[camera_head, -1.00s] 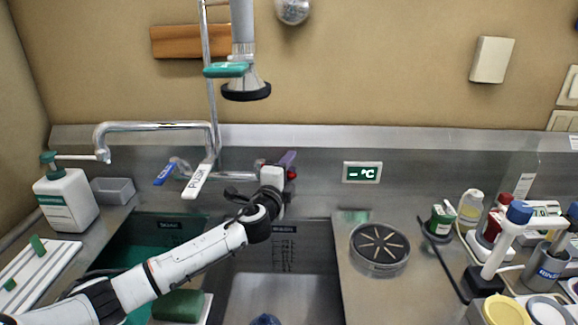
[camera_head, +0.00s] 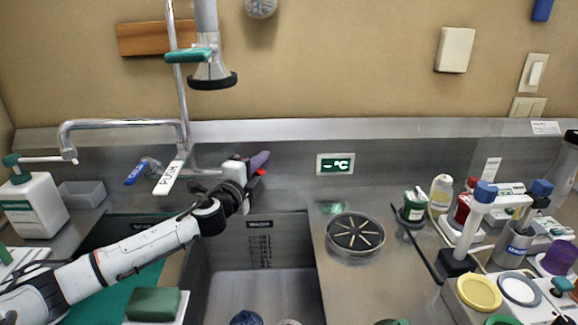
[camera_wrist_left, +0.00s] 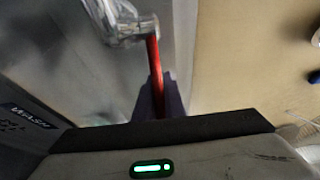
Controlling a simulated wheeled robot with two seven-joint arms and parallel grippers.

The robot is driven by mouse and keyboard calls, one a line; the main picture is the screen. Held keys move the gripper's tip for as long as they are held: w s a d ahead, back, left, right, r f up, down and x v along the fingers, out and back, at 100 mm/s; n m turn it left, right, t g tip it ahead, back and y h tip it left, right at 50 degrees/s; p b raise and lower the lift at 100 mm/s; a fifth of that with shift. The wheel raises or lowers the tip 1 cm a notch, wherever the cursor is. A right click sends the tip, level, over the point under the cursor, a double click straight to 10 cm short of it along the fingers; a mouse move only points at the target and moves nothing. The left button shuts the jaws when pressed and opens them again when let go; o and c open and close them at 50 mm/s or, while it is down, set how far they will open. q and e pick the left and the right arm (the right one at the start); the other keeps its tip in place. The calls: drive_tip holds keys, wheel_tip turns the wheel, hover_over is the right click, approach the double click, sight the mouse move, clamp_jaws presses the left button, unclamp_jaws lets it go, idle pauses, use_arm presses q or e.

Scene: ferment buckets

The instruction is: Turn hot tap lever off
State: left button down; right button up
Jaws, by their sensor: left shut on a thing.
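The red hot tap lever (camera_head: 261,173) shows as a small red tip beside my left gripper (camera_head: 259,160) at the back of the sink. In the left wrist view the lever is a long red bar (camera_wrist_left: 153,62) running from the chrome tap body (camera_wrist_left: 118,20) down to the purple fingers of my left gripper (camera_wrist_left: 158,97). The gripper is shut on the lever. Most of the tap body is hidden behind my gripper and wrist in the head view. My right gripper is not in view.
The blue lever (camera_head: 143,171) and white PUSH lever (camera_head: 169,177) are left of my gripper. The spout (camera_head: 115,124) reaches left. A round drain-like dish (camera_head: 355,234) and bottles stand right. The sink basin (camera_head: 250,285) is below.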

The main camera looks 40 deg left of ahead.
use_arm(q)
drive_tip(key=s+m+h, duration=0.1)
drive_tip(key=h, duration=0.1)
drive_tip(key=m+h+b, duration=0.1)
drive_tip(key=h, duration=0.1)
drive_tip(key=shift+s+m+t+b, duration=0.3)
drive_tip(key=shift+s, duration=0.1)
drive_tip(key=c, duration=1.8)
unclamp_jaws()
drive_tip(key=shift+c, duration=0.2)
drive_tip(key=shift+d, duration=0.1)
drive_tip(key=shift+s, duration=0.1)
